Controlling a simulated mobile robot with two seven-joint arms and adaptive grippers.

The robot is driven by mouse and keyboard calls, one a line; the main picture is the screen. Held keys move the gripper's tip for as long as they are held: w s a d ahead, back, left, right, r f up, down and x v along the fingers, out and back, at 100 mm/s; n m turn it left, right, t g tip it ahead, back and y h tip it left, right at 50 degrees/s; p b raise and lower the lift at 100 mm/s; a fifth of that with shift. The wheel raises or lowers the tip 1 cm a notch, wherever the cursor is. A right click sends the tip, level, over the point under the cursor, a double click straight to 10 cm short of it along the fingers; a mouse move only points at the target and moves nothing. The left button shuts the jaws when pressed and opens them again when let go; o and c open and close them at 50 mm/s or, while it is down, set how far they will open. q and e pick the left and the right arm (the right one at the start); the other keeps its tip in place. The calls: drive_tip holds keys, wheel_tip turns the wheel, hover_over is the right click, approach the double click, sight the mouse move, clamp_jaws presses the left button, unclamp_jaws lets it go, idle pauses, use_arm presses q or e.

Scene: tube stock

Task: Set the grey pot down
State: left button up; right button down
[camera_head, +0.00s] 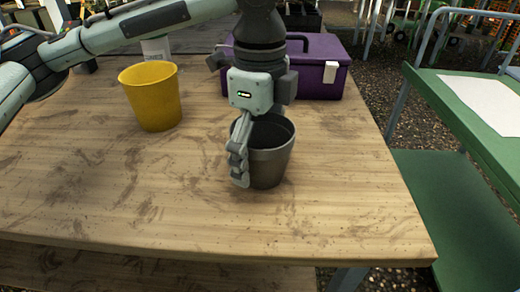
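The grey pot (268,165) is upright over the wooden table (340,215), right of the table's middle. My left gripper (242,152) comes down over it from above. One finger lies along the outside of the pot's left wall; the other finger is hidden. The gripper looks shut on the pot's wall at the rim. The pot's base is at or very near the table top; I cannot tell whether it touches. My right gripper is not in view.
A yellow pot (152,97) stands to the left on the table. A purple toolbox (318,72) is close behind the gripper. A white container (156,47) stands behind the yellow pot. The table's front and right are clear. A green table (480,110) is at the right.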

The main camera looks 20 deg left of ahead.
sight(260, 136)
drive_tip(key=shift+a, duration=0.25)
use_arm(q)
drive_tip(key=shift+r, duration=0.25)
wheel_tip(260, 136, up, 3)
drive_tip(key=shift+f, duration=0.1)
wheel_tip(260, 136, up, 9)
drive_tip(key=p, duration=0.1)
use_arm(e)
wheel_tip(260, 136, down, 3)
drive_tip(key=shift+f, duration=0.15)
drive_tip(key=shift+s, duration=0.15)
